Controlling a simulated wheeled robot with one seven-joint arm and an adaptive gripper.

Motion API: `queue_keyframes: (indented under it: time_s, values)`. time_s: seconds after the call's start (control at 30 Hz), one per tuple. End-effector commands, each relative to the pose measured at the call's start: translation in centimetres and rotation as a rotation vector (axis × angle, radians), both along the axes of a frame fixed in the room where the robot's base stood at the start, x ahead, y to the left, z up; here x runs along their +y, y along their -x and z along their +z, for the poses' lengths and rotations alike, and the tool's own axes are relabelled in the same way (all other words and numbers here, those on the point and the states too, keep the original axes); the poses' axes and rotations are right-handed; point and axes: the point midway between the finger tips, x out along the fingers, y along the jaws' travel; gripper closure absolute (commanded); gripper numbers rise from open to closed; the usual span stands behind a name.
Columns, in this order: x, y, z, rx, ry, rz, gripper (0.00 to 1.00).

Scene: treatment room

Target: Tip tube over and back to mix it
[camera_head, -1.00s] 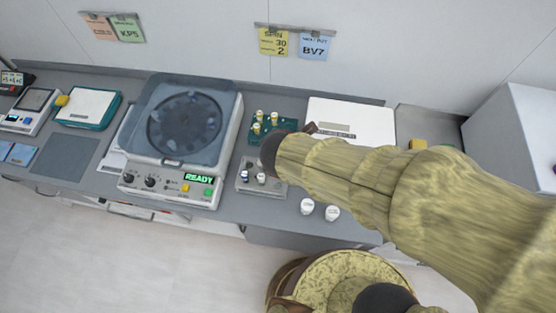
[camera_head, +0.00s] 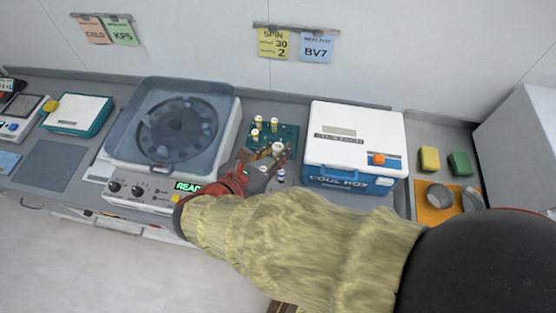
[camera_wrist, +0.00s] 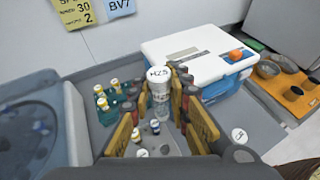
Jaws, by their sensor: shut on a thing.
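My gripper (camera_head: 256,166) is over the counter between the centrifuge and the cool box. In the wrist view its yellow fingers (camera_wrist: 160,108) stand either side of a clear tube with a white cap (camera_wrist: 160,76) marked like "MZ5", and are shut on it. The tube looks roughly cap up in that view, with its clear body below; its exact tilt is hard to tell. The white cap also shows in the head view (camera_head: 277,149).
A green rack (camera_head: 290,133) holds several yellow-capped tubes behind my gripper. The cool box (camera_head: 352,142) is close on the right. Another white cap (camera_wrist: 239,135) is on the counter. An orange mat (camera_head: 432,213) holds metal bowls.

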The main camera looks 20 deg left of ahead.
Motion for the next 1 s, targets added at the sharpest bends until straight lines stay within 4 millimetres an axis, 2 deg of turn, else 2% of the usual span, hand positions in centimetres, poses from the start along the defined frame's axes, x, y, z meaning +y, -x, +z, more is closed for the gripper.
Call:
queue_keyframes:
  time_s: [0.37,0.53,1.0]
  values:
    - [-0.11,-0.08,0.38,0.012,-0.018,-0.002,0.97]
    - [-0.19,-0.13,0.88,0.135,-0.171,-0.005,0.97]
    - [-0.34,-0.16,0.66,0.458,-0.549,-0.009,0.97]
